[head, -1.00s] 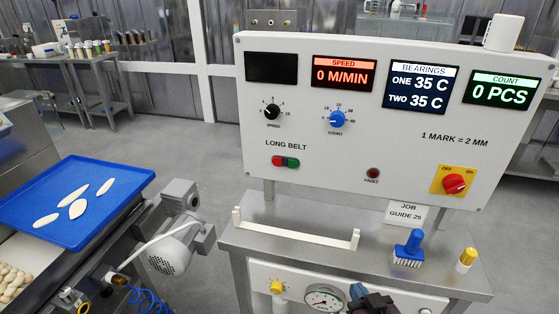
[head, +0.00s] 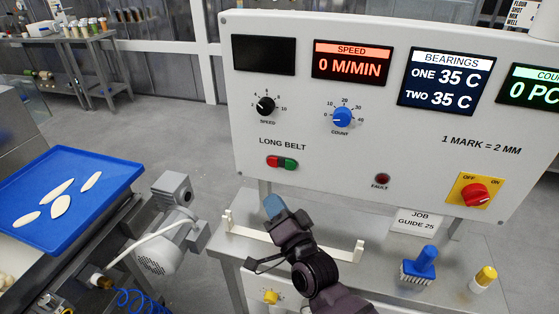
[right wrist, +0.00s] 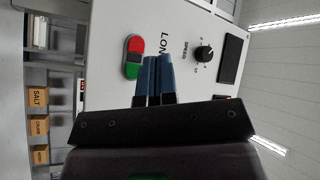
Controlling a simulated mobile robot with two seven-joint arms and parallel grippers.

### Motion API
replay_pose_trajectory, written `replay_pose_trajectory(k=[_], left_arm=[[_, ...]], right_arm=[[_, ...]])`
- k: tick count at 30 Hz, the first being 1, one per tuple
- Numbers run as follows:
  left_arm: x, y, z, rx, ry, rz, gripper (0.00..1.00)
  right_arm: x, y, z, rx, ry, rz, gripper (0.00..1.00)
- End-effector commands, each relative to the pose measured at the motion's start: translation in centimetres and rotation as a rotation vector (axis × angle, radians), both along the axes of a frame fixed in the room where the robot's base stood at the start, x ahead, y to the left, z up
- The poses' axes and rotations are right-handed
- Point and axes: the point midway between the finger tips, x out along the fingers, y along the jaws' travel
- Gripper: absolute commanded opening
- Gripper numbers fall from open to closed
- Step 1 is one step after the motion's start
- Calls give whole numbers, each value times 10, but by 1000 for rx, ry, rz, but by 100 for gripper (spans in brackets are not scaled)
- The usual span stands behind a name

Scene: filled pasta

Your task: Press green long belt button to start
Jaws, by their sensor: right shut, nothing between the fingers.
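The green long belt button (head: 290,164) is the right half of a red-and-green pair under the LONG BELT label on the white control panel (head: 330,185). The red half (head: 274,161) sits beside it. In the right wrist view the green button (right wrist: 130,71) shows just left of my fingertips, with the red part (right wrist: 136,45) above it. My right gripper (head: 274,205) is shut and empty, its blue fingertips below the button pair in the head view. The right wrist view shows the closed fingers (right wrist: 156,62) pointing toward the panel; they appear apart from the button. My left gripper is not in view.
A white rail (head: 290,243) lies on the steel ledge below the panel, near my right arm. A blue brush (head: 422,262) and a yellow-topped bottle (head: 484,279) stand on the ledge. A red rotary switch (head: 473,195) is at the panel's lower right. A blue tray (head: 85,205) is at left.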

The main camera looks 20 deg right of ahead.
Motion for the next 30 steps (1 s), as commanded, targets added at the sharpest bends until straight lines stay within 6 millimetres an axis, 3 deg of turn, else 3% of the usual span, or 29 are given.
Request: replay_pose_trajectory(k=[17,30], left_arm=[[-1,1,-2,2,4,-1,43],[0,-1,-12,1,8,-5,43]], right_arm=[[1,-2,1,49,0,7,0],[38,-27,-2,48,3,9,0]])
